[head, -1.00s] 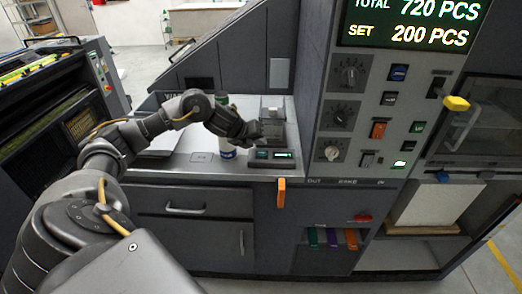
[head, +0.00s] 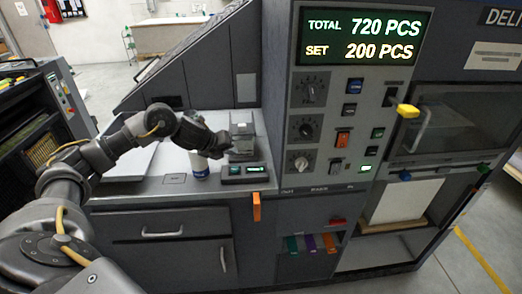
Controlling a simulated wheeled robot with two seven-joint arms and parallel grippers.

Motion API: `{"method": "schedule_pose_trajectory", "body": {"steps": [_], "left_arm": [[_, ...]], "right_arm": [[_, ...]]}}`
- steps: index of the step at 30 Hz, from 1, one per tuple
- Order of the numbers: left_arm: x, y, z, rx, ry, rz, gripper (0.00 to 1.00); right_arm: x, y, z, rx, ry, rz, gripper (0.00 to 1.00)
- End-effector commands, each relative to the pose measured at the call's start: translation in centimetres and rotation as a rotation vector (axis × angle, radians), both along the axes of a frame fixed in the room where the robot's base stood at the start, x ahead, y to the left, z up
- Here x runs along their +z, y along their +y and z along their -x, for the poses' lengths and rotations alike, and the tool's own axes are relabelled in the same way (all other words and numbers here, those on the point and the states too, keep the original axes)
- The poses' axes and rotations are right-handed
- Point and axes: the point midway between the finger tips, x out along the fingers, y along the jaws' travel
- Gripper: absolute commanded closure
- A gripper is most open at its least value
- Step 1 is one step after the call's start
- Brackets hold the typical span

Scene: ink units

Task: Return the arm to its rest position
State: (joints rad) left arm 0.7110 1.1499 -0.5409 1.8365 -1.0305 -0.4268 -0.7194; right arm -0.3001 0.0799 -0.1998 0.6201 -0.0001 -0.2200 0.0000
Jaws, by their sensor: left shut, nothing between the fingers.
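My left gripper (head: 222,141) is shut and empty. It hangs above the grey counter (head: 150,188), just in front of a small clear-topped box (head: 243,138). A small device with a green lit display (head: 246,171) lies on the counter below and to the right of the gripper. My left arm reaches in from the left across the counter. My right gripper is not in view.
The machine's control panel (head: 335,120), with knobs and buttons, rises right of the counter. Its display (head: 362,38) reads total 720 and set 200 pieces. An orange handle (head: 256,206) hangs at the counter's front edge. Another machine (head: 40,130) stands at the left.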

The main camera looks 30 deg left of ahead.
Motion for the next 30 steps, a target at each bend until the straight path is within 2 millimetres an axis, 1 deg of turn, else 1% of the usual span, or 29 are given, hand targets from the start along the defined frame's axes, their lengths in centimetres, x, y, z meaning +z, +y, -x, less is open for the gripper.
{"method": "schedule_pose_trajectory", "body": {"steps": [5, 8, 11, 12, 14, 15, 17, 18, 20, 21, 23, 24, 26, 27, 29, 30], "left_arm": [[-0.1, -0.1, 0.0, 0.000, 0.000, 0.001, 1.00], [-0.9, -1.3, 0.0, 0.006, -0.004, 0.023, 1.00], [-3.4, -4.9, 0.2, 0.035, -0.011, 0.099, 1.00], [-4.8, -7.0, 0.5, 0.062, -0.014, 0.153, 1.00], [-7.1, -10.5, 1.4, 0.127, -0.016, 0.258, 1.00], [-8.6, -12.9, 2.4, 0.188, -0.012, 0.342, 1.00], [-10.4, -15.9, 4.3, 0.306, 0.001, 0.475, 1.00], [-11.5, -17.5, 5.8, 0.398, 0.019, 0.564, 1.00], [-13.1, -19.2, 8.3, 0.556, 0.053, 0.694, 1.00], [-14.1, -20.1, 10.2, 0.671, 0.082, 0.776, 1.00], [-15.4, -20.8, 13.1, 0.848, 0.129, 0.881, 1.00], [-16.1, -20.9, 14.9, 0.961, 0.157, 0.937, 1.00], [-17.1, -21.0, 17.4, 1.112, 0.197, 1.001, 1.00], [-17.6, -21.0, 19.0, 1.206, 0.223, 1.036, 1.00], [-18.3, -21.0, 21.3, 1.335, 0.257, 1.076, 1.00], [-18.8, -21.0, 22.8, 1.416, 0.279, 1.099, 1.00]], "right_arm": [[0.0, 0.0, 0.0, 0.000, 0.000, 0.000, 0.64], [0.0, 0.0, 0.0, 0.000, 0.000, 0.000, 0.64], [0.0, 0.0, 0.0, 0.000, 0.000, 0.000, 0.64], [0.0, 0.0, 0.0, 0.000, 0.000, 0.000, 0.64], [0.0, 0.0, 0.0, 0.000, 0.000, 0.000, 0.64], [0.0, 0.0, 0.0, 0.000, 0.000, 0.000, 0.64], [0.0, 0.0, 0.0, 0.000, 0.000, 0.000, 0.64], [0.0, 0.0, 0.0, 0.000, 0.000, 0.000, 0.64], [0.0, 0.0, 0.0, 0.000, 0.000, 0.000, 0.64], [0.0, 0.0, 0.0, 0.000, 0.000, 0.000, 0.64], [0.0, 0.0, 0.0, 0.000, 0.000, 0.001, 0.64], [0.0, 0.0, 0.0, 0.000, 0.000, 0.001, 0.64], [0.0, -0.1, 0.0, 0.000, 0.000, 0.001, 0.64], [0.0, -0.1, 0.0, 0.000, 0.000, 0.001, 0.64], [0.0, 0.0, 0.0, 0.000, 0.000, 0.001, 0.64], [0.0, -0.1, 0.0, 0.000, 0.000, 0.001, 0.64]]}}
